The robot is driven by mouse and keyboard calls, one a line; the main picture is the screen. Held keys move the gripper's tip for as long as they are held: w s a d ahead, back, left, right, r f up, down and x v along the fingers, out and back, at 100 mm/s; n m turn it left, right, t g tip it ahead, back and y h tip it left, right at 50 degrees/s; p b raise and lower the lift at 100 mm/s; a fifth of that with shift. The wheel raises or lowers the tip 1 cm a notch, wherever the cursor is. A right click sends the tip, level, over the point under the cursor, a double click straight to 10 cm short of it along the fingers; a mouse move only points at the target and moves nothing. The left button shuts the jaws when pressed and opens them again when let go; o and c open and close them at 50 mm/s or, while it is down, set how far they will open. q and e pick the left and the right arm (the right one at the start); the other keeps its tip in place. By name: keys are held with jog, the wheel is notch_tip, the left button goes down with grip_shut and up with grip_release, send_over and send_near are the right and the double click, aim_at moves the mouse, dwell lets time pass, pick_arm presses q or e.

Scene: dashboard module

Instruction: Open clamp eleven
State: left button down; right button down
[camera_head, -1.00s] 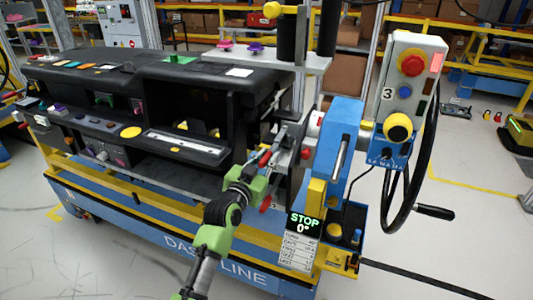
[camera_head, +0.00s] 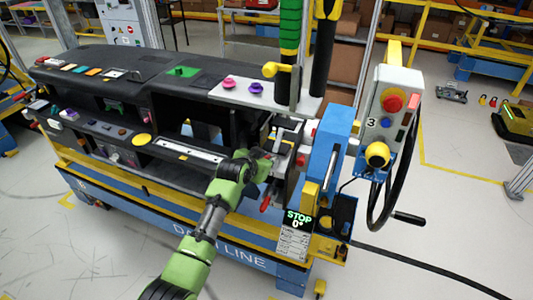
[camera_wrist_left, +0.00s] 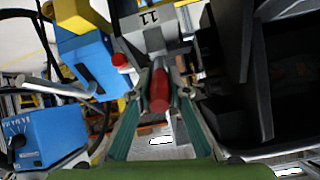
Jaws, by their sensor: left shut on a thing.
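Clamp eleven is the grey metal clamp (camera_head: 287,135) at the right end of the black dashboard module (camera_head: 150,70). In the left wrist view its grey block (camera_wrist_left: 152,32) bears the number 11, seen upside down. My left gripper (camera_head: 266,166) reaches in from the lower left to the clamp. In the left wrist view, the fingers of my left gripper (camera_wrist_left: 157,100) are closed around the red handle (camera_wrist_left: 159,90), one finger on each side. In the head view the gripper mostly hides this handle. My right gripper is not in view.
A blue upright bracket (camera_head: 325,145) stands close to the right of the clamp. Beside it are a control box (camera_head: 390,115) and a black handwheel (camera_head: 411,170). Another red handle (camera_head: 265,203) hangs just below the gripper.

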pick_arm(q)
jog(key=shift+w+r+g+p, duration=0.2)
jog(key=shift+g+p, duration=0.1)
jog(key=shift+p, duration=0.1)
jog(key=c, duration=1.9)
grip_release()
jog(key=shift+s, duration=0.1)
jog(key=v, duration=1.2)
jog(key=shift+d, duration=0.15)
